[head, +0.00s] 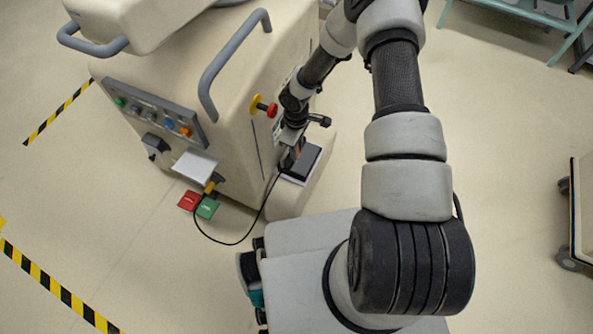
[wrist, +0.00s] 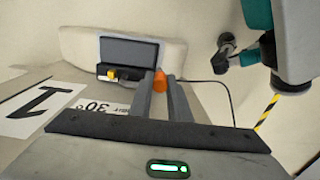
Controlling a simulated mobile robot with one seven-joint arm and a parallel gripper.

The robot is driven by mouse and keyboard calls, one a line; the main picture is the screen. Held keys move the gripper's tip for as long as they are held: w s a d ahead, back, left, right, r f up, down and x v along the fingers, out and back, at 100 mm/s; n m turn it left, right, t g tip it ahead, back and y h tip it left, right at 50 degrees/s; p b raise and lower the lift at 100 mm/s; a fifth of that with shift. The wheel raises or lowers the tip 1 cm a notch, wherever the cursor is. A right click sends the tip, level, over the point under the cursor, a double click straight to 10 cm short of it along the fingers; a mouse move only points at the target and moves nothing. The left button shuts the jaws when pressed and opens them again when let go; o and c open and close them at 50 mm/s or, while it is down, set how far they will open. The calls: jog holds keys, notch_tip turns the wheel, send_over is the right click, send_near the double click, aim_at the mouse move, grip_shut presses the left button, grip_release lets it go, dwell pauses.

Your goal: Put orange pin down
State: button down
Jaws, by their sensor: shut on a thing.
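The orange pin (wrist: 160,81) shows in the wrist view between the tips of my gripper's two grey fingers (wrist: 160,97). My gripper is shut on it. Only the pin's upper part shows; its lower end is hidden. In the head view my gripper (head: 291,158) is low beside the right side of the large cream cart (head: 235,135), close to a dark block on the cart's foot. The pin is too small there to make out clearly. I cannot tell whether the pin touches any surface below it.
The cart carries a red and yellow knob (head: 264,106), grey handles (head: 232,65) and a button panel (head: 155,112). A black cable (head: 235,243) loops low in front. Red and green cards (head: 207,207) hang at its front. Striped tape (head: 58,291) marks the floor at left.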

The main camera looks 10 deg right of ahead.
notch_tip(320, 180, down, 12)
jog(key=b, duration=0.2)
jog(key=shift+f+b, duration=0.2)
jog(key=shift+b, duration=0.2)
jog(key=shift+f, duration=0.1)
jog(key=shift+f+b, duration=0.35)
jog(key=shift+b, duration=0.15)
jog(key=shift+f, duration=0.2)
jog(key=c, duration=1.7)
grip_release()
jog(key=shift+o, duration=0.2)
jog(key=shift+r, duration=0.1)
